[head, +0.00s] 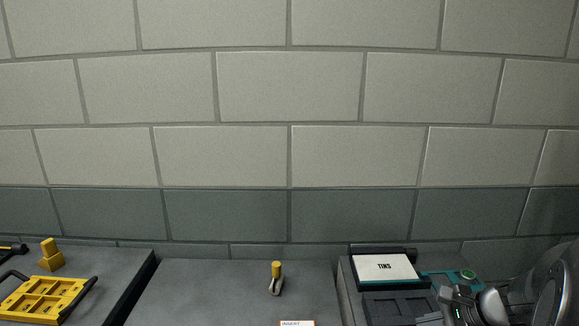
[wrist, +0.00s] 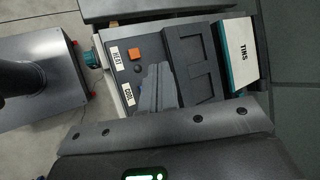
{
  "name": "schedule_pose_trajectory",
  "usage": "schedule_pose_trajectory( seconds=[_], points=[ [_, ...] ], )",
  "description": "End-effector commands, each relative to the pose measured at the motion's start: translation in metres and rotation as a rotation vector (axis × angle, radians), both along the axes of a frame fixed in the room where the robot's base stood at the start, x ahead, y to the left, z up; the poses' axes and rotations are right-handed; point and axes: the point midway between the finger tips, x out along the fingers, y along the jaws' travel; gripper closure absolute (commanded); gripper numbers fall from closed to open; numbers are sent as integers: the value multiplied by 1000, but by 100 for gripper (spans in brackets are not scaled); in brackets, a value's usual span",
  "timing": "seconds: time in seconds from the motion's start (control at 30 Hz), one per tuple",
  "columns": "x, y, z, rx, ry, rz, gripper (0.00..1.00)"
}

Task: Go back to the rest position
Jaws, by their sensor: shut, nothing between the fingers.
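My gripper (head: 428,319) is at the lower right of the head view, in front of the dark machine with the TINS sign (head: 385,267). In the wrist view my gripper (wrist: 157,70) has its grey fingers together with nothing between them. They show over the machine's dark top, between the HEAT and COOL labels and a recessed dark panel (wrist: 190,60). No gap shows between the fingers. My arm fills the lower right corner of the head view.
A yellow tray (head: 45,300) with black handles and a yellow block (head: 50,256) are at the left. A small yellow-topped piece (head: 276,274) stands on the middle worktop (head: 210,290). An orange button (wrist: 134,54) is on the machine. A block wall (head: 290,90) closes the back.

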Motion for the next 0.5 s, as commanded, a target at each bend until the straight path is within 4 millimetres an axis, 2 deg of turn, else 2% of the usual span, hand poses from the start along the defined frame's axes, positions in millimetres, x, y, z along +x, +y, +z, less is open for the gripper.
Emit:
schedule_pose_trajectory(
  seconds=[0.03, 0.2, 0.4, 0.5],
  points=[
    [-5, 17, 8, -50, -12, 71, 100],
    [-32, 67, 30, -259, -49, 337, 100],
    [-69, 109, 49, -518, -115, 633, 100],
    [-87, 123, 58, -652, -159, 772, 100]
  ],
)
